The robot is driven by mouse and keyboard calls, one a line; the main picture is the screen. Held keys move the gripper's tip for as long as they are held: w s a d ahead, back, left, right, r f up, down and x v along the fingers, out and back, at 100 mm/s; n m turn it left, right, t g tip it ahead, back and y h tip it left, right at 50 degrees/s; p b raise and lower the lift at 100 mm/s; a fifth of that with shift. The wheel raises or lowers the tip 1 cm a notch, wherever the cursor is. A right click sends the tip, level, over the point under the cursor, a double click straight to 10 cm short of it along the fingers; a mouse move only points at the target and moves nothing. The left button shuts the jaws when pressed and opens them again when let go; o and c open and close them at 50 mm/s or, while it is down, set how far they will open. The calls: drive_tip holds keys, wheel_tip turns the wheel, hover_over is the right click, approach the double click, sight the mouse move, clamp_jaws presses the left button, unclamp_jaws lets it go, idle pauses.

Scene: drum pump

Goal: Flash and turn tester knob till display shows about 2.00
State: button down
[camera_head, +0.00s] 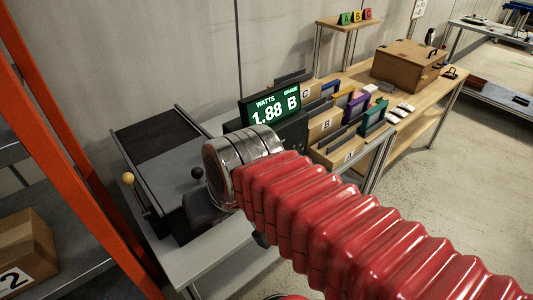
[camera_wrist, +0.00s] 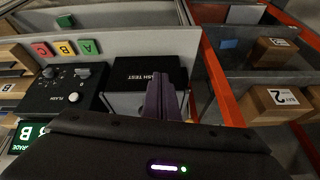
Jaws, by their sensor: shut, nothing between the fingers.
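The tester's green display (camera_head: 272,105) reads 1.88 watts, grade B, in the head view. In the wrist view part of the display (camera_wrist: 22,136) shows at the left edge. The tester's black control panel (camera_wrist: 58,88) carries two dark knobs, a left one (camera_wrist: 48,73) and a right one (camera_wrist: 82,73). A white button (camera_wrist: 73,98) labelled FLASH sits below them. My gripper (camera_wrist: 166,84) shows in the wrist view, its fingers shut and empty. It is right of the panel, in front of the FLASH TEST face, apart from the knobs. In the head view my arm hides the panel.
Green, yellow and red A, B, C plates (camera_wrist: 64,48) stand near the panel. Lettered bins (camera_head: 326,127) hold coloured items right of the display. An orange rack post (camera_head: 75,150) rises close by. Brown boxes (camera_wrist: 280,102) sit on the rack.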

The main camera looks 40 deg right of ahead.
drive_tip(key=w+d+f+m+t+y, duration=0.1)
drive_tip(key=d+f+m, duration=0.2)
drive_tip(key=d+m, duration=0.6)
drive_tip(key=w+d+f+m+t+y, duration=0.1)
drive_tip(key=d+f+m, duration=0.2)
drive_tip(key=d+m, duration=0.5)
drive_tip(key=w+d+f+m+t, duration=0.1)
drive_tip(key=d+f+m, duration=0.2)
drive_tip(key=d+m, duration=0.6)
drive_tip(key=shift+w+d+m+t+y, duration=0.3)
drive_tip(key=shift+w+d+y, duration=0.1)
drive_tip(key=shift+d, duration=0.25)
drive_tip(key=shift+w, duration=0.1)
drive_tip(key=w, duration=0.8)
drive_tip(key=shift+w+a, duration=0.15)
drive_tip(key=shift+w, duration=0.15)
drive_tip(key=shift+w, duration=0.15)
idle(0.6)
drive_tip(key=shift+w, duration=0.25)
